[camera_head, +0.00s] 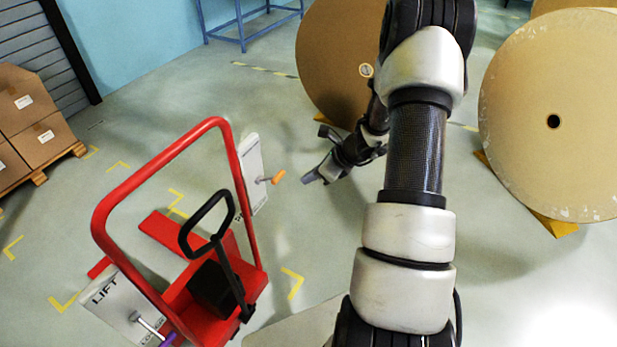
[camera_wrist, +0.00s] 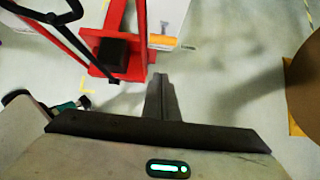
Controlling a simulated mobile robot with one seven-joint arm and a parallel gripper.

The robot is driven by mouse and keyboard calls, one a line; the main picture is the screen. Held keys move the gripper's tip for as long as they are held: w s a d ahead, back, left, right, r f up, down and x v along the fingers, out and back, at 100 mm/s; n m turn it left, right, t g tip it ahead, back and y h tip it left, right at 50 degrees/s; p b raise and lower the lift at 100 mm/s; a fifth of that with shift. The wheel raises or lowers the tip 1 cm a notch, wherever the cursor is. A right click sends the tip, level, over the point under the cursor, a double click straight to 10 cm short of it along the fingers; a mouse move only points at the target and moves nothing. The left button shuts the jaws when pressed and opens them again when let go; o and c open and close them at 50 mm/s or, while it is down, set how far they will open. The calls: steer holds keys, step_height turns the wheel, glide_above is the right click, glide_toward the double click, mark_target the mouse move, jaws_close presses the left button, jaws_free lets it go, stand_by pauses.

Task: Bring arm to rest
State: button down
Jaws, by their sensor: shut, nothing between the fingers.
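My arm rises from the bottom of the head view and reaches away toward the large rolls. My gripper (camera_head: 309,178) hangs in the air at its far end, to the right of the red lift truck (camera_head: 233,165). In the wrist view my gripper's fingers (camera_wrist: 162,82) are together, with nothing between them. The red lift truck also shows at the upper left of the wrist view (camera_wrist: 110,22), apart from the fingers. An orange-handled lever (camera_head: 278,177) on the truck's white side panel is near my gripper, with a gap between them.
A brown roll (camera_head: 330,60) stands behind my arm. A pale roll (camera_head: 550,120) stands at right on a yellow wedge (camera_head: 556,227). Cardboard boxes (camera_head: 40,140) sit on a pallet at far left. A blue metal frame (camera_head: 240,30) stands at the back. Open floor lies between truck and rolls.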

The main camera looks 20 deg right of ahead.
steer(key=s+a+r+n+g+p, duration=0.1)
steer(key=s+a+r+n, duration=0.1)
steer(key=a+r+n, duration=0.45)
steer(key=s+a+r+n, duration=0.2)
steer(key=r+n, duration=0.1)
steer(key=r, duration=0.6)
steer(key=s+a+r+n+g+p, duration=0.1)
steer(key=s+a+r+n, duration=0.1)
steer(key=a+r+n, duration=0.4)
steer(key=s+r+n+h+p, duration=0.1)
steer(key=s+r+n+h, duration=0.1)
steer(key=s+r+n, duration=0.4)
steer(key=s+r+n+t+h, duration=0.1)
steer(key=s+r+n, duration=0.6)
steer(key=s, duration=0.8)
steer(key=shift+a+r+h+p, duration=0.4)
steer(key=shift+r+h, duration=0.35)
steer(key=shift+h, duration=0.05)
